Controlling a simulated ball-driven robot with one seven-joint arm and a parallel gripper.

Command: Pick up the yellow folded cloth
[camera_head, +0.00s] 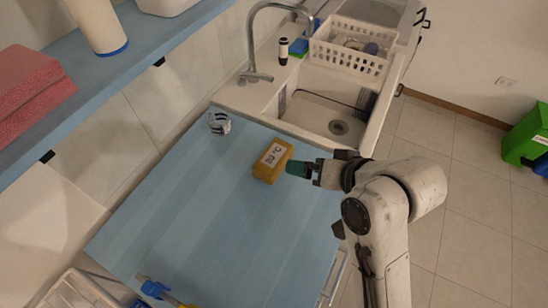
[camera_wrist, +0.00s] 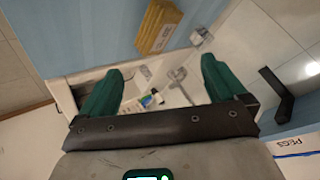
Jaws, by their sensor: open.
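The yellow folded cloth (camera_head: 273,161), a block-like ochre bundle with a white label, sits on the blue counter (camera_head: 200,200) left of the sink in the head view. In the wrist view the cloth (camera_wrist: 158,27) is at the top, beyond the fingertips, its layered side showing. My gripper (camera_head: 299,168) has green fingers and is just right of the cloth in the head view. The wrist view shows my gripper (camera_wrist: 160,72) open, with no cloth between its fingers. Whether a finger touches the cloth cannot be told.
A striped cup (camera_head: 219,123) stands behind the cloth. The sink (camera_head: 335,118), faucet (camera_head: 253,75) and white dish rack (camera_head: 350,48) are at the back. Red folded cloths (camera_head: 32,85) lie on the upper blue shelf. The counter left of the cloth is clear.

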